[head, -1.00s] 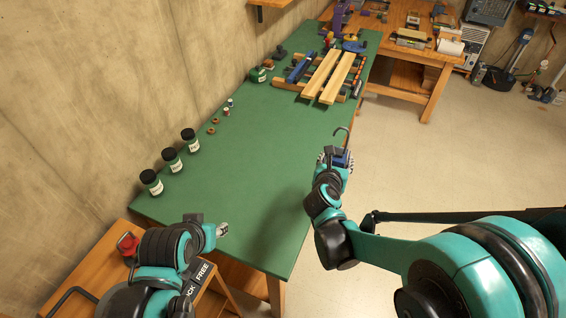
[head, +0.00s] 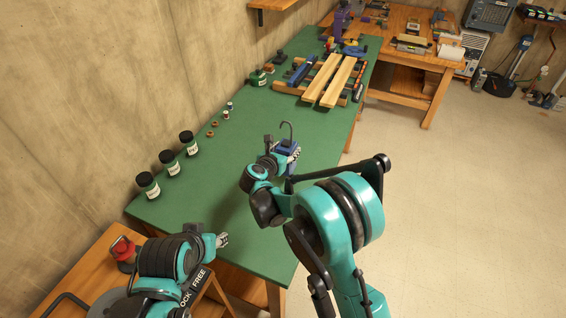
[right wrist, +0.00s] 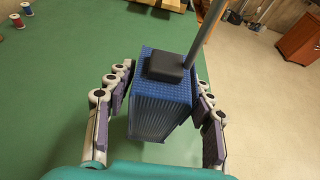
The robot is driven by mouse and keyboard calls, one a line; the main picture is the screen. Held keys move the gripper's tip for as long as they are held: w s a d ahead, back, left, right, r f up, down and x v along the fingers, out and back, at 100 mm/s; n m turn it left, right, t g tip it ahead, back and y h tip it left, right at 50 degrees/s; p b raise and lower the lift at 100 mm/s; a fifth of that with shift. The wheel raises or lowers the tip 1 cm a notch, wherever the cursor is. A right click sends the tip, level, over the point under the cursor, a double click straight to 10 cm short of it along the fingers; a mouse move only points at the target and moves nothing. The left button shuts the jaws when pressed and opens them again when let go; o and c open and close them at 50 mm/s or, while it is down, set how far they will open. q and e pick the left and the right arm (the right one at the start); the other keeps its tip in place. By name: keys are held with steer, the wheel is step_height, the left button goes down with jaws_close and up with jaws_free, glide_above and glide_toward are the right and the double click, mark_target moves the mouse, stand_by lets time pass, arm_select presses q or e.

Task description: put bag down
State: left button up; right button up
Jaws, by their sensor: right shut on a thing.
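My right gripper (head: 285,152) is shut on a blue ribbed, box-shaped thing, the only candidate for the bag. In the right wrist view this blue thing (right wrist: 160,105) sits between the purple finger pads, with a black piece on top and a grey rod rising from it. In the head view the rod ends in a hook above the gripper. The blue thing is over the right part of the green tabletop (head: 235,190); I cannot tell whether it touches it. My left gripper (head: 222,240) is at the table's near edge, too small to judge its fingers.
Several dark-lidded jars (head: 168,162) stand along the wall side, with small spools and rings beyond them. Wooden boards (head: 328,82) and tools fill the table's far end. The middle of the tabletop is clear. A wooden bench (head: 425,70) stands behind.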

steer(key=shift+w+a+f, duration=0.35)
steer(key=shift+a+f, duration=0.1)
steer(key=shift+a, duration=0.15)
step_height(320, 180, down, 3)
steer(key=shift+f+b, duration=0.15)
steer(key=shift+b, duration=0.75)
steer(key=shift+f, duration=0.35)
steer(key=shift+r, duration=0.1)
steer(key=shift+f, duration=0.2)
steer(key=o, duration=1.3)
